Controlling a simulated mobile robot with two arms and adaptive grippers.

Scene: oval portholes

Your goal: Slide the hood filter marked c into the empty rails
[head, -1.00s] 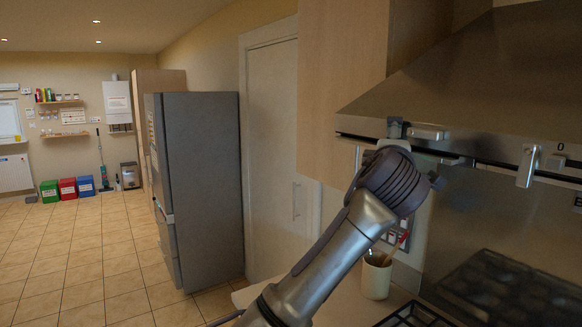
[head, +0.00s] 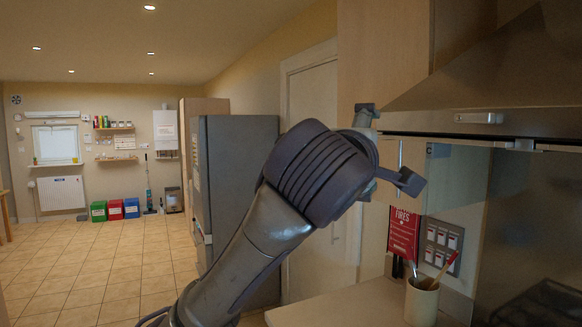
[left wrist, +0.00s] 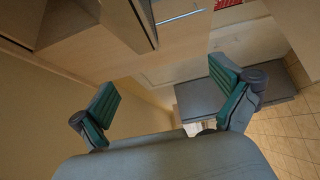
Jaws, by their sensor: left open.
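The range hood (head: 510,75) is at the upper right of the head view. Its front edge (head: 480,119) carries a small metal handle or plate. My left gripper (head: 388,148) is just left of the hood's front corner, partly hidden behind my own wrist. In the left wrist view the gripper (left wrist: 165,96) is open, its two teal-padded fingers wide apart with nothing between them. My right gripper is in neither view.
A wooden wall cabinet (head: 384,70) stands beside the hood. Below are a counter (head: 345,303), a utensil pot (head: 421,301) and a red fire sign (head: 404,234). A grey fridge (head: 238,150) stands behind my arm. The tiled floor (head: 90,265) at left is clear.

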